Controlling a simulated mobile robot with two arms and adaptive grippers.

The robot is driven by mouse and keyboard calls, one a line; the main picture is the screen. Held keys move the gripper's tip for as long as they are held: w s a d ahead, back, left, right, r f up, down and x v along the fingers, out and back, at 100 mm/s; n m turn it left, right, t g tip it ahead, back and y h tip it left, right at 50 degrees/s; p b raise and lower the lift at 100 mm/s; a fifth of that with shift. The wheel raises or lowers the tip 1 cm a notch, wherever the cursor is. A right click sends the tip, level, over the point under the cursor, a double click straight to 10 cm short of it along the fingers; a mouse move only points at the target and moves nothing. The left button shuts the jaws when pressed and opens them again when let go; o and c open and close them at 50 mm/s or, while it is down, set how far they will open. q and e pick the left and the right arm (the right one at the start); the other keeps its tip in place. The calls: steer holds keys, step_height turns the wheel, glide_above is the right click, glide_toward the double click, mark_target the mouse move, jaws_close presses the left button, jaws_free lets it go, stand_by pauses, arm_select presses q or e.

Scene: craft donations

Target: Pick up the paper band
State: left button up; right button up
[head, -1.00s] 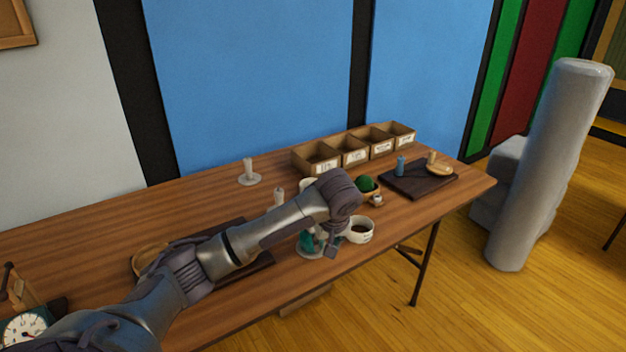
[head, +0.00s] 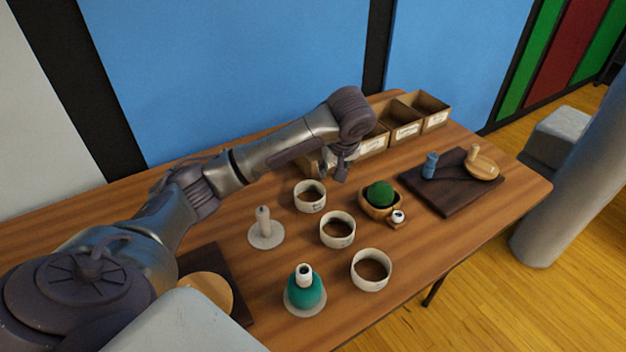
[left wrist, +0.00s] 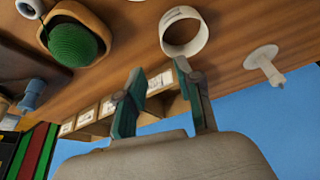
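Three white paper bands stand open-end up on the wooden table: a back one (head: 310,207), a middle one (head: 337,241) and a front one (head: 371,284). My left gripper (head: 338,168) is above the table, behind and right of the back band, near the boxes. In the left wrist view, the left gripper (left wrist: 161,72) has its two teal fingers apart with nothing between them. A white band (left wrist: 200,45) shows just beyond the fingertips, apart from them. My right gripper is not in view.
A post on a round base (head: 265,232), a teal bottle (head: 305,292) and a green ball in a wooden bowl (head: 379,194) stand around the bands. Labelled boxes (head: 407,122) line the back. A dark board (head: 440,190) lies to the right.

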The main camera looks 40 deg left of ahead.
arm_select(q)
glide_above(325, 189)
steer(key=s+d, duration=0.2)
step_height(325, 189, down, 6)
steer(key=shift+s+d+r, duration=0.1)
steer(key=shift+r, duration=0.05)
steer(key=x, duration=0.6)
steer(key=shift+w+b, duration=0.3)
steer(key=shift+w, duration=0.05)
steer(key=shift+w+a+f, duration=0.1)
steer(key=shift+a+f, duration=0.15)
steer(key=shift+f, duration=0.15)
steer(key=c, duration=0.6)
jaws_close()
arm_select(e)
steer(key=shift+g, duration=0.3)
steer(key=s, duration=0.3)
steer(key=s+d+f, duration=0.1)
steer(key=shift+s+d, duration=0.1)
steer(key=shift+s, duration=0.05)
